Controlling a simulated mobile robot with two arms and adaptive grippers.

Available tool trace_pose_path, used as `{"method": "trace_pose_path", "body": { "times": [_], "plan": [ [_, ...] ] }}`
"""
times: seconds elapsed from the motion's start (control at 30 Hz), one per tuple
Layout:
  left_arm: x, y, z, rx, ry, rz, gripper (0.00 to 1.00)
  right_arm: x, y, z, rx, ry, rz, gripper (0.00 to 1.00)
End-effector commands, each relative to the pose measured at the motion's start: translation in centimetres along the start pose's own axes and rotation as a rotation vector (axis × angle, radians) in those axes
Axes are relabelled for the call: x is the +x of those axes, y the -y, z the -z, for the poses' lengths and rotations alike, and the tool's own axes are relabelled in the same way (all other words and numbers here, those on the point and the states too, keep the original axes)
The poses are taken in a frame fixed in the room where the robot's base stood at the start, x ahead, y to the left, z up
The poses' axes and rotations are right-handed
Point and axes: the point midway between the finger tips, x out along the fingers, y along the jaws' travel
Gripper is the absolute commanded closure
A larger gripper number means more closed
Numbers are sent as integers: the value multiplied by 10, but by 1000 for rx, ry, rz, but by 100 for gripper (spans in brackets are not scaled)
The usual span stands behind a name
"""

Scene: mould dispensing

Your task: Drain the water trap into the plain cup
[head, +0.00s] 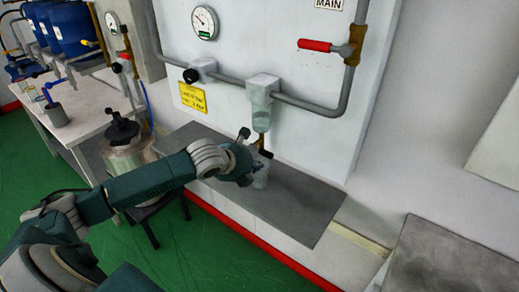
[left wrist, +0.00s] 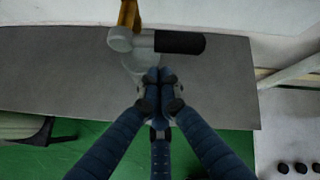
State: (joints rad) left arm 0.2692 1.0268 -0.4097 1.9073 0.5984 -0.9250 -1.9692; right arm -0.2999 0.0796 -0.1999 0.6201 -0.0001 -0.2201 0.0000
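The water trap (head: 261,117) is a clear bowl under the grey wall pipe, with water in it. Below it is a brass drain valve with a black handle (head: 265,154); in the left wrist view the black handle (left wrist: 180,42) points right from the brass valve body (left wrist: 128,15). A clear plain cup (head: 261,178) stands on the grey shelf below the valve, partly hidden by my gripper. My left gripper (head: 245,165) is beside the cup and valve. In the left wrist view its fingertips (left wrist: 159,78) are together, just below the handle, with the cup (left wrist: 138,64) behind them. Contact is unclear.
The grey shelf (head: 305,205) is clear to the right of the cup. A red-handled valve (head: 315,45) and gauge (head: 204,22) are above.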

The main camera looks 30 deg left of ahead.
Motion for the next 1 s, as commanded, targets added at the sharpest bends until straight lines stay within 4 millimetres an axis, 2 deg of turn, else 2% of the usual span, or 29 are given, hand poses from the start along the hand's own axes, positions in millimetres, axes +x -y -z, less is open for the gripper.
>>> {"method": "trace_pose_path", "body": {
  "times": [0.03, 0.2, 0.43, 0.57, 0.8, 1.0],
  "plan": [
    [2, 11, 9, -112, -2, 47, 100, -2, 0, 0, 0, 0, -1, 60],
    [1, 43, 23, -537, -2, 209, 100, -6, -1, 0, 0, 0, -1, 60],
    [-19, 65, 18, -1161, -45, 460, 100, -13, -2, 1, 0, 1, -2, 60],
    [-38, 63, 11, -1512, -98, 608, 100, -17, -2, 1, 0, 0, -2, 60],
    [-84, 36, -3, -2060, -241, 880, 100, -23, -2, 2, 0, 0, -2, 60],
    [-113, 14, -9, -2298, -350, 1032, 100, -25, -2, 2, 0, 0, -1, 60]
  ]
}}
